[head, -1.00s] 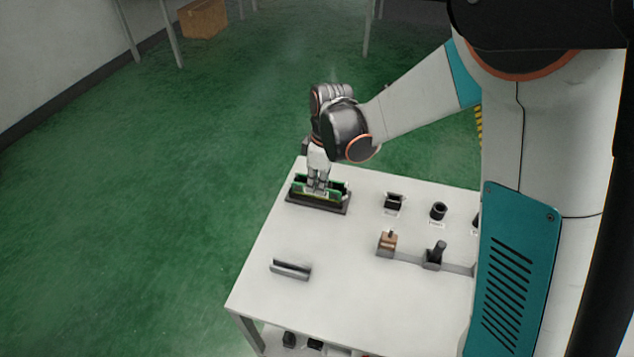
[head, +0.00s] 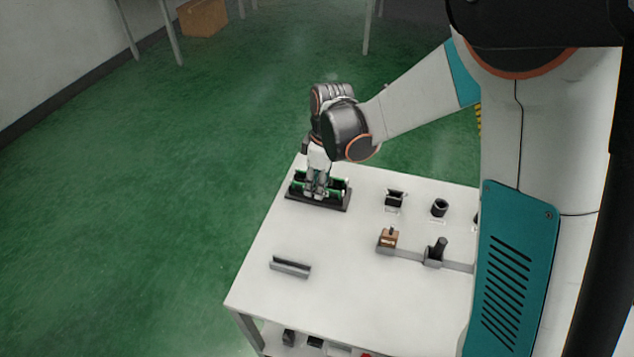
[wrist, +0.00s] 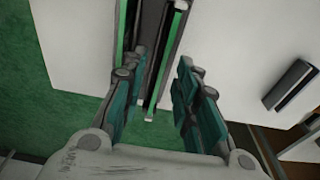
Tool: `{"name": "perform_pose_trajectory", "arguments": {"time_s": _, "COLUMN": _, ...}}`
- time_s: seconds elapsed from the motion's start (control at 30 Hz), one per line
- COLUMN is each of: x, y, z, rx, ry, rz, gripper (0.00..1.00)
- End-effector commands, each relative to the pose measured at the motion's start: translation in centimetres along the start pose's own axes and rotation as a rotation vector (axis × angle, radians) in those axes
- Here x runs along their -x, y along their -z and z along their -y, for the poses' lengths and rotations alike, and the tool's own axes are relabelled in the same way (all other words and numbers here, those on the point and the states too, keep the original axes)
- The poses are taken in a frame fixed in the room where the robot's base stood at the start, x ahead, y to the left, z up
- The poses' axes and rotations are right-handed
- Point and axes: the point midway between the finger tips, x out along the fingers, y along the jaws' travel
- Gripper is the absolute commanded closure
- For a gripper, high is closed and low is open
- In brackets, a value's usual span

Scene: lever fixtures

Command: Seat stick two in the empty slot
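A dark slotted fixture (head: 330,206) sits at the table's far left corner, with green-edged sticks in it. In the wrist view, one thin green-edged stick (wrist: 122,35) stands on the left. Another green-edged stick (wrist: 176,25) runs down between my fingers. Which is stick two, I cannot tell. My gripper (head: 317,192) is low over the middle of the fixture and hides part of it. In the wrist view, the fingers of my gripper (wrist: 160,95) are spread on either side of the right-hand stick, with gaps showing. How deep that stick sits is not visible.
A grey grooved holder (head: 290,267) lies empty on the white table (head: 345,290). To the right stand a black socket (head: 394,198), a round black cup (head: 439,208), a brown block (head: 388,240) and a black lever (head: 437,250).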

Motion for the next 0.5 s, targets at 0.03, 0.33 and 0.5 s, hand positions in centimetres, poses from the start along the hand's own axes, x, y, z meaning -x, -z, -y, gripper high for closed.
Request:
{"name": "perform_pose_trajectory", "arguments": {"time_s": 0.03, "x": 0.3, "y": 0.0, "z": 0.0, "rx": 0.000, "ry": 0.000, "rz": 0.000, "gripper": 0.72}}
{"name": "perform_pose_trajectory", "arguments": {"time_s": 0.33, "x": 5.4, "y": 0.0, "z": 0.0, "rx": 0.000, "ry": 0.000, "rz": 0.000, "gripper": 0.72}}
{"name": "perform_pose_trajectory", "arguments": {"time_s": 0.5, "x": 8.7, "y": 0.0, "z": 0.0, "rx": 0.000, "ry": 0.000, "rz": 0.000, "gripper": 0.72}}
